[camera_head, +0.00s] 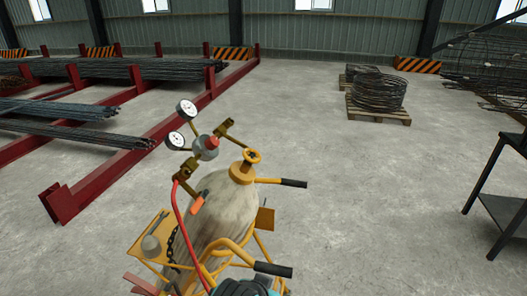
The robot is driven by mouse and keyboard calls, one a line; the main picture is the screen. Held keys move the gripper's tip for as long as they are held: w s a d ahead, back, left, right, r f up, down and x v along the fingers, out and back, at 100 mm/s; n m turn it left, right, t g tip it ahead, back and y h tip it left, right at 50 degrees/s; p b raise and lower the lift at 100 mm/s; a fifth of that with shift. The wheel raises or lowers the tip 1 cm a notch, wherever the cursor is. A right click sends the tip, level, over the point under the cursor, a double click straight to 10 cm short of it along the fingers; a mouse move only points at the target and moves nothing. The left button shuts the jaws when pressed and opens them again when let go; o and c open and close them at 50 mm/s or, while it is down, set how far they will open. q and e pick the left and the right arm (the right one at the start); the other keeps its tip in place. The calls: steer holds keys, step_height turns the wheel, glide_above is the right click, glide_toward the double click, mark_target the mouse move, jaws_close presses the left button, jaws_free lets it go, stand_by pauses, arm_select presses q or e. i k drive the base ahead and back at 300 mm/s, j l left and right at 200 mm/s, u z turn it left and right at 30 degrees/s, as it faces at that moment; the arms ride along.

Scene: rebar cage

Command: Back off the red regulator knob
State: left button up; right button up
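One gauge (187,109) is at the upper left and the other gauge (176,140) is lower. The regulator is at the top of a worn, pale cylinder (222,208) on a yellow cart (150,243). A red hose (178,215) runs down from the fittings. No gripper can be made out. A dark shape with a teal edge (245,288) is cut off at the bottom edge, and I cannot tell what it is.
Red steel racks (150,135) with rebar are at the left. A wire coil (377,92) on a pallet and a dark stand (500,205) are at the right. The floor between is clear.

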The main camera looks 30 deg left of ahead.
mark_target(212, 143)
steer(key=u, duration=1.4)
